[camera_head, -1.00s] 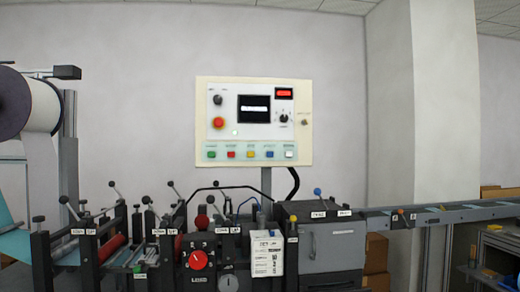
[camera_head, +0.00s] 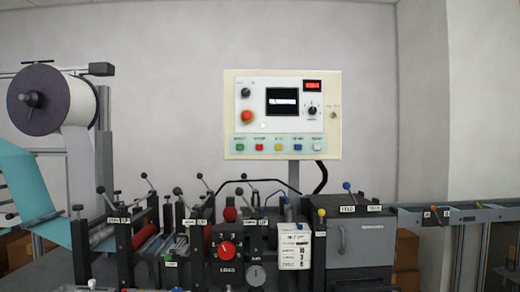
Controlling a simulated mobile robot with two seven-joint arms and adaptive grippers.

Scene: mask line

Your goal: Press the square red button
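The square red button (camera_head: 259,147) sits in the bottom row of the cream control panel (camera_head: 332,85), second from the left, between a green button (camera_head: 239,147) and a yellow one (camera_head: 279,147). A round red knob-like button (camera_head: 247,116) is above it on the left side of the panel. The panel stands on a post behind the machine, facing me. Neither of my grippers shows in the head view.
The mask machine (camera_head: 230,262) spans the front below the panel, with several upright levers. A large white roll (camera_head: 80,100) and teal sheet (camera_head: 25,190) are at left. A grey conveyor rail (camera_head: 465,214) runs right. Bare wall lies behind the panel.

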